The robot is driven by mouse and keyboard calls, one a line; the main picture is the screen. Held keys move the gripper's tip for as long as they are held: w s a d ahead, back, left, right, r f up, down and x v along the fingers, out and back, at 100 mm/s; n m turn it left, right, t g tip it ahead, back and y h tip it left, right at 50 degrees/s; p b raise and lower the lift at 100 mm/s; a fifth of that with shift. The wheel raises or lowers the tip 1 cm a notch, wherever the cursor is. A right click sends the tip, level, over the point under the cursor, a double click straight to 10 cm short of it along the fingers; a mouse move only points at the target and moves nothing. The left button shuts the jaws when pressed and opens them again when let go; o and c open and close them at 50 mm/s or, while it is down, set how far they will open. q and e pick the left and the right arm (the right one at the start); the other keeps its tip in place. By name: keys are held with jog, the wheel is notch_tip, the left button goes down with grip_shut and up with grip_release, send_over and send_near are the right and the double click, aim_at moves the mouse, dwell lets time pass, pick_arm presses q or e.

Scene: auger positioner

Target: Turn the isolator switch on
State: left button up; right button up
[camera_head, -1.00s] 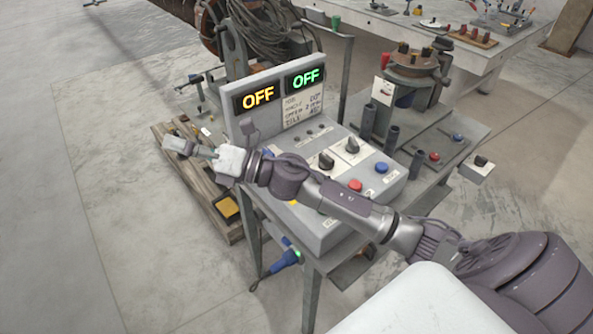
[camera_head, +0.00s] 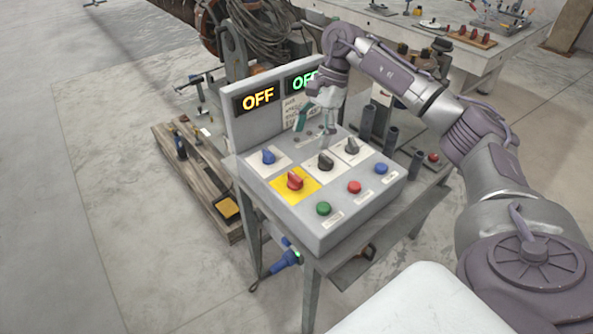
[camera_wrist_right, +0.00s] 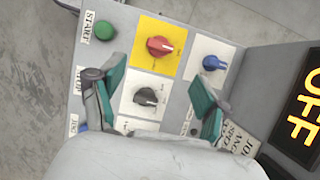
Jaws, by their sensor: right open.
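The control box (camera_head: 319,240) stands on a metal stand. Its red rotary switch on a yellow plate (camera_head: 295,181) is at the front left of the panel and looks like the isolator; it also shows in the right wrist view (camera_wrist_right: 159,47). My right gripper (camera_head: 312,121) hangs above the back of the panel, apart from the red switch. In the right wrist view its teal-padded fingers (camera_wrist_right: 158,98) are spread and empty. My left gripper is not in view.
Blue (camera_head: 269,157) and black knobs (camera_head: 326,162) and another black knob (camera_head: 351,146) sit near the red switch. Green (camera_head: 323,208), red (camera_head: 354,187) and blue buttons (camera_head: 381,168) line the front. The upright display panel borders the back.

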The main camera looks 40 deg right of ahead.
aim_at(296, 175)
jog(key=p+x, duration=0.2)
jog(key=x, duration=0.9)
jog(key=shift+a, duration=0.1)
jog(key=c, duration=1.2)
